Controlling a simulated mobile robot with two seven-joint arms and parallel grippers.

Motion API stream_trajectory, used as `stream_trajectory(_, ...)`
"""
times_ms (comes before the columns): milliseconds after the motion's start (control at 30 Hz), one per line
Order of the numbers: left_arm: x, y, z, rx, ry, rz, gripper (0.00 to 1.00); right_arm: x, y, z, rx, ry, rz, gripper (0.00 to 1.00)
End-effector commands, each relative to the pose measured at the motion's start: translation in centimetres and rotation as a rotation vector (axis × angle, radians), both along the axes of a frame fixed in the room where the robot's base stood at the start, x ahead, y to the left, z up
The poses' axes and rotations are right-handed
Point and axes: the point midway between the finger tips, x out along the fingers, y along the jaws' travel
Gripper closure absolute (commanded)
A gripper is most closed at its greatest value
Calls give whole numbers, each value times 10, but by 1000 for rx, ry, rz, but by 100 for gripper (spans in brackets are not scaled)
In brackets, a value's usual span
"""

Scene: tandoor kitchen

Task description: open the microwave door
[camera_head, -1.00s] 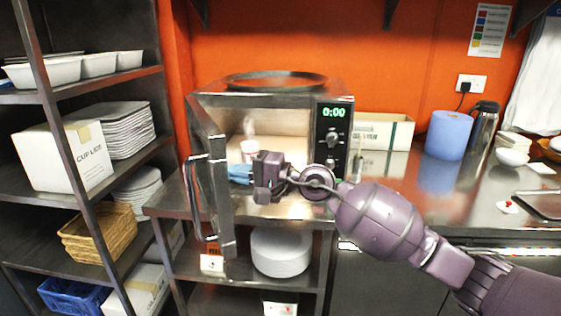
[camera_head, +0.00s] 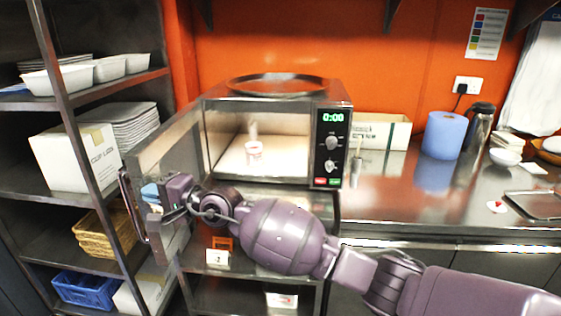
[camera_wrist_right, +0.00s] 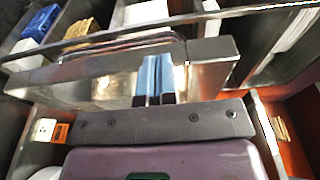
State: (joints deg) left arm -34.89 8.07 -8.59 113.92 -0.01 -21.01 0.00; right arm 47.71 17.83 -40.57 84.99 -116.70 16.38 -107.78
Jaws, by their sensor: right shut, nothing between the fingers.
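The microwave (camera_head: 330,105) stands on a steel table, and its door (camera_head: 170,150) is swung wide open to the left. The door handle (camera_head: 130,205) is on the outer side of the door. My right gripper (camera_head: 152,192) is shut and empty, at the inner face of the door near its free edge. In the right wrist view the blue fingertips (camera_wrist_right: 155,78) are together against or very near the door (camera_wrist_right: 110,85); contact is unclear. The handle (camera_wrist_right: 125,43) shows beyond them. My left gripper is not in view.
A metal shelf rack (camera_head: 62,90) with bowls, plates and a white box (camera_head: 75,158) stands left, close to the open door. A round tray (camera_head: 278,84) lies on the microwave. The counter to the right holds a blue roll (camera_head: 446,135) and a flask (camera_head: 478,130).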

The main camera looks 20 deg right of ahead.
Motion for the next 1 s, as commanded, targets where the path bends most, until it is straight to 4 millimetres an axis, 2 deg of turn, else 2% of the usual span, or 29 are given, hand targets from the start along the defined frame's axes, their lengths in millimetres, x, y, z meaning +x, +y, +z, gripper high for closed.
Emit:
stream_trajectory(33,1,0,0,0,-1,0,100,2,12,0,1,0,1,100)
stream_trajectory(200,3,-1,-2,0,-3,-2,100,11,39,-2,-1,1,0,100)
stream_trajectory(400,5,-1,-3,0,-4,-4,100,18,58,-2,-1,1,-1,100)
stream_trajectory(600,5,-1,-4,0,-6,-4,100,21,64,-2,-1,1,-1,100)
stream_trajectory(1000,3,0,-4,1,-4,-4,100,21,65,-1,0,0,-1,100)
